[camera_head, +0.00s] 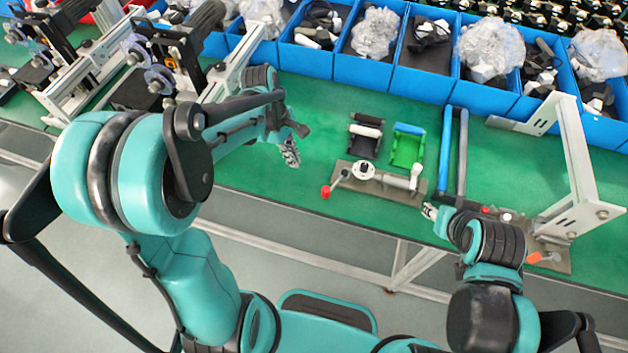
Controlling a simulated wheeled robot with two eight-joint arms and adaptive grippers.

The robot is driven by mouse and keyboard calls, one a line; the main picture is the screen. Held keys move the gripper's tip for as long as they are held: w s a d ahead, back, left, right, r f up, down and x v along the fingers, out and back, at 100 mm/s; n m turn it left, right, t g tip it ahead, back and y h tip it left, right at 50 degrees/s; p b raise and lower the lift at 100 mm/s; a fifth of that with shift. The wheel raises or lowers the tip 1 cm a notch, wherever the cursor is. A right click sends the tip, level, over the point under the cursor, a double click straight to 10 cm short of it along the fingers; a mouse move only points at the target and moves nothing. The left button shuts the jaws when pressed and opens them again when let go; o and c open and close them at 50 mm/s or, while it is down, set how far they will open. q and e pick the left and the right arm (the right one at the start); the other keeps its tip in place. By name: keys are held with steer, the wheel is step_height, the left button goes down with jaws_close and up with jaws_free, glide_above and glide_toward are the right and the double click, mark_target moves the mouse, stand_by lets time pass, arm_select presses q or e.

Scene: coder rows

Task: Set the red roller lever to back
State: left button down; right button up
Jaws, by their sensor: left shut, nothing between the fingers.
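A lever with a red knob (326,192) sticks out toward the front left from a grey-brown plate (400,192) on the green table. The plate also carries a white round roller part (363,170) and an upright white post (415,177). My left gripper (291,147) is shut and empty, above the table to the upper left of the red knob and apart from it. My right gripper (432,211) is near the plate's right end, partly hidden by its own wrist; its fingers are too small to judge.
Black (364,138) and green (407,146) holders stand behind the plate. Blue (446,150) and dark rods lie to the right, beside a white bracket (575,160). An orange handle (535,258) is at front right. Blue bins (305,60) line the back.

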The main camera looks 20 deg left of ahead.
arm_select(q)
steer(key=d+f+b, duration=0.3)
steer(key=d+f, duration=0.3)
steer(key=f, duration=0.3)
steer(key=shift+s+d+f, duration=0.15)
steer(key=shift+s+f, duration=0.2)
steer(key=shift+d, duration=0.1)
